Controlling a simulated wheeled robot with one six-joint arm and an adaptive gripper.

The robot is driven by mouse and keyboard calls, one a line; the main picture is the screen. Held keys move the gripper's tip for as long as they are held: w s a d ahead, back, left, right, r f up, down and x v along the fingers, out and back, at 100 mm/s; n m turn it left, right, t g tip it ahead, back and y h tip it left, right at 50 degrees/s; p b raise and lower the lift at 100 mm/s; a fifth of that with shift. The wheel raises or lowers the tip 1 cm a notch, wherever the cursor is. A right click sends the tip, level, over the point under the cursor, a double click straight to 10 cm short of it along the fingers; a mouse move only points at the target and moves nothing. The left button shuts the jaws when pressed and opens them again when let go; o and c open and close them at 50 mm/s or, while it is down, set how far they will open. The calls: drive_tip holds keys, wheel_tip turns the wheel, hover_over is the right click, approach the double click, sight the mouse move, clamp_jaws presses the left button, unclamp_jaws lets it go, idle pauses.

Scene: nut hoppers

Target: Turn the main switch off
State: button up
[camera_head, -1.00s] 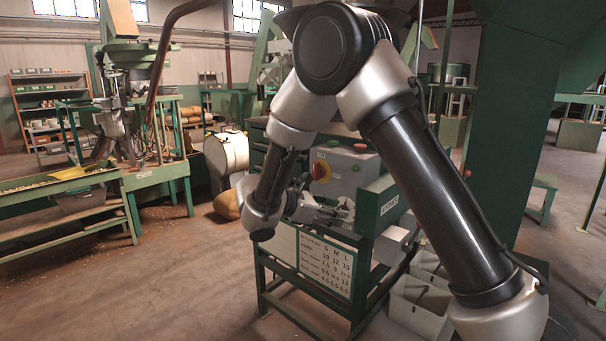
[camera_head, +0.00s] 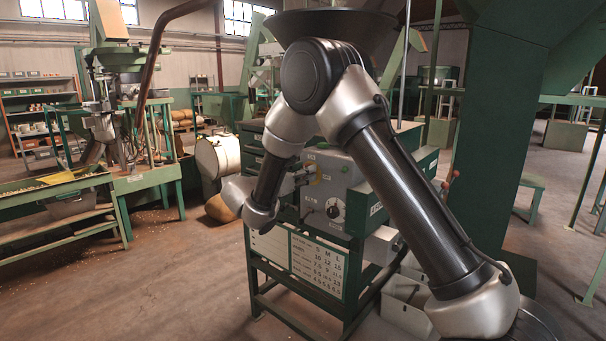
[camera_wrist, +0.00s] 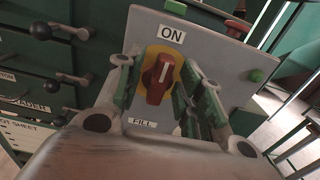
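The main switch (camera_wrist: 160,78) is a red rotary knob on a yellow plate, on the sloping grey panel (camera_wrist: 210,45). An ON label (camera_wrist: 171,34) is above it and a FILL label (camera_wrist: 142,123) below. Its white mark points up towards ON. My gripper (camera_wrist: 157,68) is open, with one finger on each side of the knob and a gap visible beside it. Whether a finger touches it I cannot tell. In the head view, my gripper (camera_head: 303,178) is at the panel, and the knob is mostly hidden behind it.
A round dial (camera_head: 334,210) is lower on the cabinet. Black-knobbed levers (camera_wrist: 42,31) stick out at the left. Grey bins (camera_head: 402,303) stand on the floor by the stand.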

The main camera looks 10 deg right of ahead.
drive_tip(key=shift+c, duration=0.3)
drive_tip(key=shift+d, duration=0.1)
clamp_jaws()
drive_tip(key=shift+m, duration=0.4)
drive_tip(key=m, duration=0.5)
drive_tip(key=f+m, duration=0.1)
drive_tip(key=m, duration=0.5)
drive_tip(key=s+m, duration=0.1)
drive_tip(key=m, duration=0.5)
drive_tip(key=shift+d+f, duration=0.2)
drive_tip(key=shift+d, duration=0.15)
